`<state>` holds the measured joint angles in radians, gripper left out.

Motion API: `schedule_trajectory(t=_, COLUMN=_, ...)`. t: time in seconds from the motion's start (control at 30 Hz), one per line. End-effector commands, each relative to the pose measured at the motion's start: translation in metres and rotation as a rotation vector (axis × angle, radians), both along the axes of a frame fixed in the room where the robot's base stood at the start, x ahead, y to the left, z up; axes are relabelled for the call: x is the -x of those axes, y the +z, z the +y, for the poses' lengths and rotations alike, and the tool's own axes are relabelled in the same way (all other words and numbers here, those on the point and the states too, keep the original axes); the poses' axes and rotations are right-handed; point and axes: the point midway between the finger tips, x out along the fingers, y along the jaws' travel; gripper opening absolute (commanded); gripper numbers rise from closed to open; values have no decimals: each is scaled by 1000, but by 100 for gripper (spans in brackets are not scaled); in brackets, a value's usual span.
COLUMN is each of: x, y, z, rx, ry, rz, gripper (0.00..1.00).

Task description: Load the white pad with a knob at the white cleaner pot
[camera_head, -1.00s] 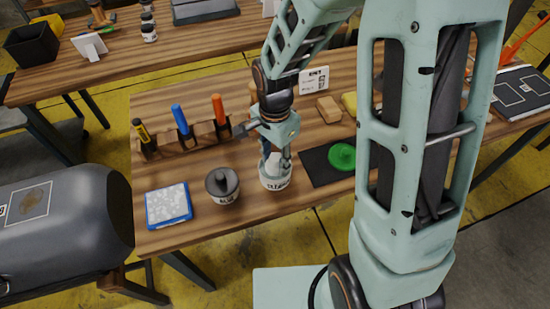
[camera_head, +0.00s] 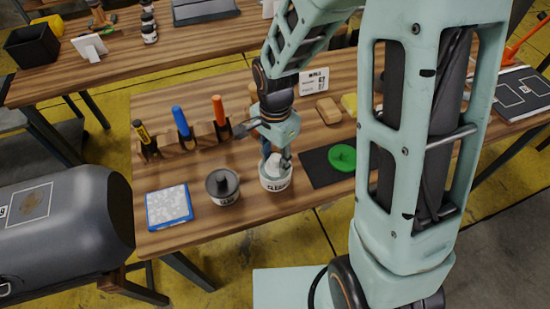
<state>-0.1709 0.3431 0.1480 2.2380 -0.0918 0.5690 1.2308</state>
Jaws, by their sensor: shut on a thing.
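The white cleaner pot (camera_head: 275,184) stands on the near table, right of a second pot. My gripper (camera_head: 277,162) points down into its mouth. It is shut on the white pad with a knob (camera_head: 273,160), of which only a small white part shows between the fingers. The pad is at the pot's opening; its underside and how deep it sits are hidden by the rim and fingers.
A pot with a dark knobbed pad (camera_head: 223,186) stands close on the left, beside a blue-framed tray (camera_head: 169,206). A green knobbed pad (camera_head: 342,157) lies on a black mat (camera_head: 315,173) at right. A wooden rack (camera_head: 188,141) with coloured-handled tools stands behind.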

Motion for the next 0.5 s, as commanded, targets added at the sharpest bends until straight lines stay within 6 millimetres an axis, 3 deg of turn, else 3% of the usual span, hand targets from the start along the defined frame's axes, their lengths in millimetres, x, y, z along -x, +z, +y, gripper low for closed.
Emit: schedule_trajectory(t=0.5, x=-1, y=47, z=0, rx=-1, ry=0, rz=-4, gripper=16)
